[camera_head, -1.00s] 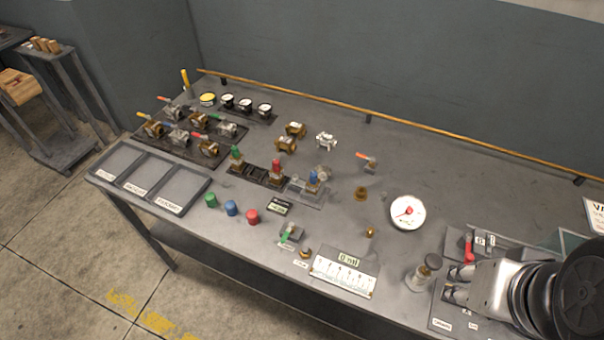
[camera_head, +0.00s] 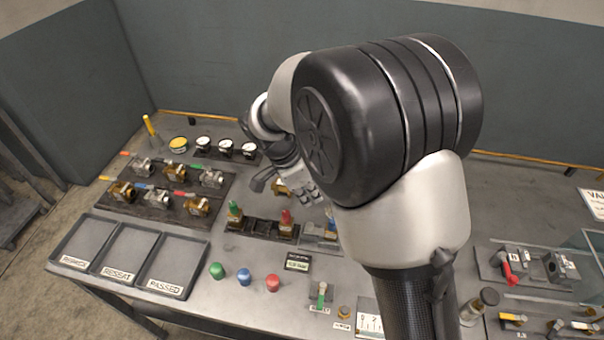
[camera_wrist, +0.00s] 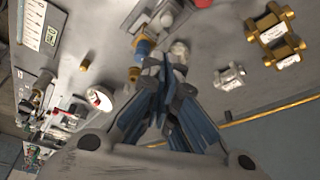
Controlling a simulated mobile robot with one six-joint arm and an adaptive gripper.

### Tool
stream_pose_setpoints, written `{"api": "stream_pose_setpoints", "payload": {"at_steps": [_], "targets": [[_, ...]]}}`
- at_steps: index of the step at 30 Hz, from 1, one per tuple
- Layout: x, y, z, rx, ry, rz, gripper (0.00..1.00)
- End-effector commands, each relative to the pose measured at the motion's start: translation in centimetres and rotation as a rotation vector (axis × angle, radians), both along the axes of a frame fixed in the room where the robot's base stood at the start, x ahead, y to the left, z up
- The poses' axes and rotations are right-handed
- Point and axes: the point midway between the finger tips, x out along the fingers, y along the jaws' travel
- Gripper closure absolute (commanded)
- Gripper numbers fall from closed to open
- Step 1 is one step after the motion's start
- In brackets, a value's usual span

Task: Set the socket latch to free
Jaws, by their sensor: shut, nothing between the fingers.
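My gripper (camera_head: 262,182) is over the middle of the bench in the head view, partly hidden by my arm. In the wrist view its fingers (camera_wrist: 168,62) are together and empty. They point at a fixture with a blue-capped piece (camera_wrist: 143,47) and a silver fitting (camera_wrist: 180,50); contact cannot be told. In the head view this blue-capped piece (camera_head: 331,222) shows at the edge of my arm. A red lever (camera_head: 510,267) stands on a grey plate (camera_head: 490,272) at the right. A green lever (camera_head: 321,294) stands near the front edge. I cannot tell which part is the socket latch.
Several valves lie on a dark board (camera_head: 172,212) at left. Three labelled trays (camera_head: 125,258) sit at the front left. Green, blue and red caps (camera_head: 244,276) lie loose.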

Motion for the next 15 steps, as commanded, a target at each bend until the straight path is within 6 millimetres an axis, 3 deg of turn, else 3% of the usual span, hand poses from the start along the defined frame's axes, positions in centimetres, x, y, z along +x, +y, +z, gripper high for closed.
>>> {"api": "stream_pose_setpoints", "payload": {"at_steps": [5,15], "targets": [[0.3,0.0,-1.6,-0.006,-0.007,-0.023,1.00],[0.8,-2.1,-7.2,-0.005,-0.005,-0.022,1.00]]}}
